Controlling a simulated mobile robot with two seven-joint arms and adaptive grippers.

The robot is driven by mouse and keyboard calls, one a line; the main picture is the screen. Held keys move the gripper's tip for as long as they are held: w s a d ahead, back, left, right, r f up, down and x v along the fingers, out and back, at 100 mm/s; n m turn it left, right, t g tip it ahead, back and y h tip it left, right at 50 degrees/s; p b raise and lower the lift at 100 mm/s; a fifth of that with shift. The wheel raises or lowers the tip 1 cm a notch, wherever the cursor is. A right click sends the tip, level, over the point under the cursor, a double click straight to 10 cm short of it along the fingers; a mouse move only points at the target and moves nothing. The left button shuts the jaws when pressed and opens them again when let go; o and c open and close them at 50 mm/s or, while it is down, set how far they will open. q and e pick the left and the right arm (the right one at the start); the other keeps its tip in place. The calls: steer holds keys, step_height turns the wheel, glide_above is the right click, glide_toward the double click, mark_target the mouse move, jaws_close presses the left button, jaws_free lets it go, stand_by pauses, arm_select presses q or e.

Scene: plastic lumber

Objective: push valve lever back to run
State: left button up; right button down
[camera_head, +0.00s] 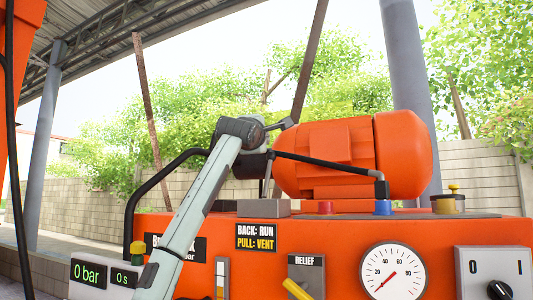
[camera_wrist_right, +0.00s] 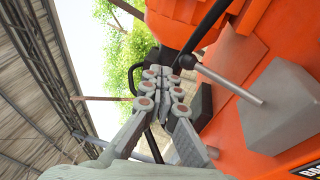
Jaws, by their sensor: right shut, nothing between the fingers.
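The valve lever (camera_wrist_right: 232,86) is a thin metal rod with a dark knob, rising from a grey block (camera_wrist_right: 282,108) on the orange machine. In the head view, its block (camera_head: 263,208) sits above the black and yellow label (camera_head: 256,237) reading "BACK: RUN, PULL: VENT". The rod rises behind my arm's end. My right gripper (camera_wrist_right: 170,76) is shut and empty, its fingertips close to the lever's knob in the wrist view. I cannot tell whether they touch. In the head view, my wrist largely hides the gripper and knob. My left gripper is out of view.
An orange motor (camera_head: 345,158) stands right of the lever. A black bent rail (camera_head: 160,185) and a black hose (camera_head: 330,163) run close to my arm. A pressure gauge (camera_head: 393,271) and a switch box (camera_head: 494,274) are on the front panel. Open air lies above.

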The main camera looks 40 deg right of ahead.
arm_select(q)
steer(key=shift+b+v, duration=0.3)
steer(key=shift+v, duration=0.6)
arm_select(e)
steer(key=s+a, duration=0.1)
steer(key=a+r, duration=0.1)
steer(key=s+a, duration=0.1)
steer(key=a, duration=0.1)
steer(key=shift+s+a+r, duration=0.1)
steer(key=shift+s+r, duration=0.2)
steer(key=shift+r, duration=0.1)
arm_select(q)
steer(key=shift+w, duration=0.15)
